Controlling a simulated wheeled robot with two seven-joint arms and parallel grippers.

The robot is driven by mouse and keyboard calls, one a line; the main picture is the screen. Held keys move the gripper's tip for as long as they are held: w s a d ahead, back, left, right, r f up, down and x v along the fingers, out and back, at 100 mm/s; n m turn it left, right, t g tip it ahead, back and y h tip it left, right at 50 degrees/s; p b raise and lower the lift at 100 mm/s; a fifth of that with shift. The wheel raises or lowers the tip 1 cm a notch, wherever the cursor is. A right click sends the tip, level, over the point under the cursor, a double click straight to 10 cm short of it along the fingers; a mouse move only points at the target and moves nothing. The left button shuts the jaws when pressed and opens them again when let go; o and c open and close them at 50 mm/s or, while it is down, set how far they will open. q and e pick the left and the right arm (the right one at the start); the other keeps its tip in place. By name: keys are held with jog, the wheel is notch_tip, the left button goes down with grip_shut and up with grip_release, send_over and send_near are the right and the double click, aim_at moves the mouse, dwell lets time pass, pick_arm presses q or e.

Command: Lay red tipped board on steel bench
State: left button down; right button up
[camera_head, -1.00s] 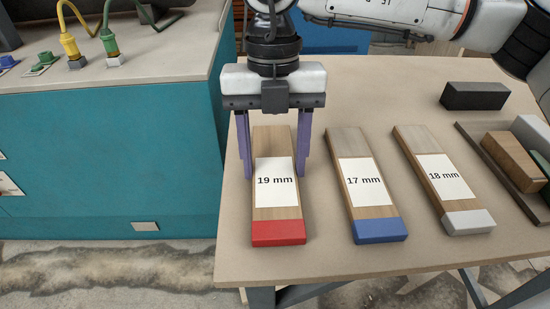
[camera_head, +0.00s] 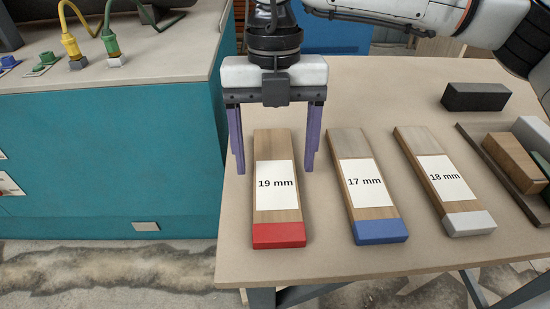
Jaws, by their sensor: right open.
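The red tipped board (camera_head: 278,215) lies flat on the wooden table, with a white label reading 19 mm and its red end towards the front edge. My right gripper (camera_head: 275,170) is open and points down over the board's far part, with one purple finger on each side of it. The fingers look apart from the board; their exact height is hard to tell. The steel bench cannot be identified for certain; a teal cabinet with a grey-beige top (camera_head: 150,65) stands at the left. My left gripper is not in view.
A blue tipped board (camera_head: 378,228) marked 17 mm and a white tipped board (camera_head: 467,220) marked 18 mm lie to the right. A dark block (camera_head: 475,97) and several blocks in a rack (camera_head: 500,170) are farther right. Cables with yellow and green plugs (camera_head: 110,45) stand on the cabinet top.

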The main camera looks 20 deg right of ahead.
aim_at(274, 165)
notch_tip(274, 165, up, 10)
jog(key=w, duration=0.1)
jog(key=shift+d+r+p, duration=0.15)
jog(key=shift+r+p, duration=0.1)
jog(key=shift+p, duration=0.15)
jog(key=shift+w, duration=0.1)
